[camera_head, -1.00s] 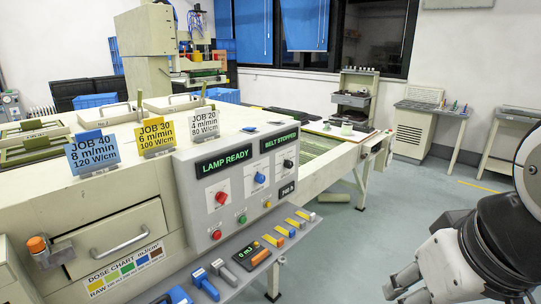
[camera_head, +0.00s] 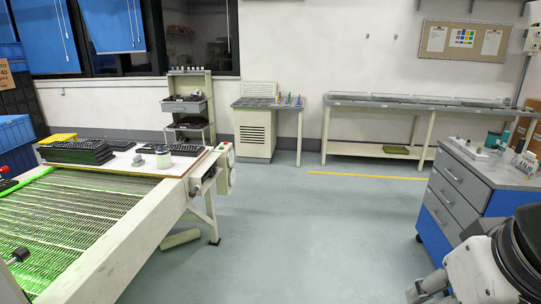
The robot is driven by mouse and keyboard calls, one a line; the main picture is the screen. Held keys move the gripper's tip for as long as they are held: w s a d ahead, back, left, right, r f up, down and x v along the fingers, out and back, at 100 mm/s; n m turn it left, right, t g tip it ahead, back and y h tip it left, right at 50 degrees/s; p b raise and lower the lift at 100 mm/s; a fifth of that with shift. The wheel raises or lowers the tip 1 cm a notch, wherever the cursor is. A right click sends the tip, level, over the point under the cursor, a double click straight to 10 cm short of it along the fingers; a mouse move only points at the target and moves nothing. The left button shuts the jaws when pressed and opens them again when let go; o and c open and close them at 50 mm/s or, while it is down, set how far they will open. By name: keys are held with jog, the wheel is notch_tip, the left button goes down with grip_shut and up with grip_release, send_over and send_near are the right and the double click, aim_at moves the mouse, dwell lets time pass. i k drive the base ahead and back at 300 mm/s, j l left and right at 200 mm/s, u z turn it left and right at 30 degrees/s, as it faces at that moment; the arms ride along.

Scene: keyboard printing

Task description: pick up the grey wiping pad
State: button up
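I cannot make out the grey wiping pad for certain. A small grey piece (camera_head: 137,160) lies on the white board at the end of the conveyor, beside a pale jar (camera_head: 163,160); it is too small to identify. My gripper (camera_head: 424,290) is low at the right edge, far from that board and in front of the blue and grey drawer cabinet (camera_head: 452,190). Its fingers are partly cut off by the bottom edge, so its opening is unclear. I see nothing held in it.
The green-lit conveyor (camera_head: 80,225) fills the left, with black keyboards (camera_head: 78,152) at its end. A pale roll (camera_head: 180,239) lies on the floor below. A long bench (camera_head: 380,103) stands at the back wall. The middle floor is clear.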

aim_at(138, 160)
jog(key=i, duration=1.95)
jog(key=i+u, duration=0.35)
jog(key=i, duration=0.15)
jog(key=i+l+u, duration=0.15)
jog(key=i+u, duration=0.15)
jog(key=i, duration=0.15)
jog(key=i+l+u, duration=0.35)
jog(key=i+u, duration=0.45)
jog(key=i+l+u, duration=0.1)
jog(key=i+u, duration=0.25)
jog(key=u, duration=0.15)
jog(key=i+l+u, duration=0.3)
jog(key=u, duration=0.15)
jog(key=i, duration=0.05)
